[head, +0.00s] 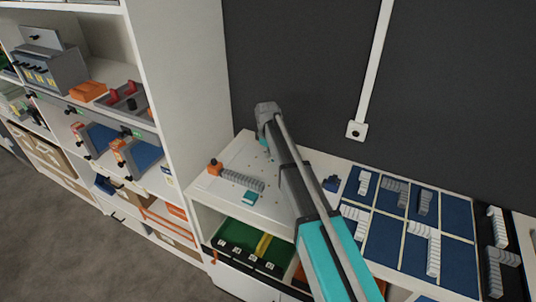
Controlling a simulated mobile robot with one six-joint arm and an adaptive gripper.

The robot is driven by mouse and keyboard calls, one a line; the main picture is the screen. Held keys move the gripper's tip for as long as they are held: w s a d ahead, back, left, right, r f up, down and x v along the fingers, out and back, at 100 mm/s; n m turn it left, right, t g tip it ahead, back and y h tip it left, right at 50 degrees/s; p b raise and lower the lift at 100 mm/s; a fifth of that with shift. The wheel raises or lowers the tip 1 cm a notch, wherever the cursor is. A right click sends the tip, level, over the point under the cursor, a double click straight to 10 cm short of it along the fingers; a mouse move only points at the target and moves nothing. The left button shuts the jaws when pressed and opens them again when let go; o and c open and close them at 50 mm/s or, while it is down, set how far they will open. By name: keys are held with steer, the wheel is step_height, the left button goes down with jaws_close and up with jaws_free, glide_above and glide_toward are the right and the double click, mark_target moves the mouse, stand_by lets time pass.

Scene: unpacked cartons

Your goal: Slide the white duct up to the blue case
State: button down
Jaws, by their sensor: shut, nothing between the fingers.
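A pale grey ribbed duct piece (243,180) lies on the white top (228,152) left of my arm, with an orange block (215,167) at its left end. White ribbed ducts (433,254) also lie in the blue compartments at the right, so I cannot tell which is the white duct.
A tall white shelf unit (184,80) with cartons and parts stands at the left. Blue compartments with white dividers (386,240) fill the right side. A green tray (236,236) sits below the white top. A dark wall (300,60) closes the back.

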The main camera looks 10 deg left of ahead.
mark_target(273, 170)
steer(key=shift+f+b, duration=2.45)
steer(key=shift+f, duration=0.3)
steer(key=d, duration=0.1)
steer(key=s+d, duration=0.1)
steer(key=shift+d+r, duration=0.15)
steer(key=shift+d, duration=0.15)
steer(key=shift+s+d, duration=0.2)
steer(key=shift+d, duration=0.4)
steer(key=shift+s+d, duration=0.35)
steer(key=shift+d, duration=0.65)
steer(key=shift+s+d, duration=0.35)
steer(key=shift+d, duration=0.65)
steer(key=shift+s+d, duration=0.35)
steer(key=shift+d, duration=0.65)
steer(key=shift+a, duration=0.2)
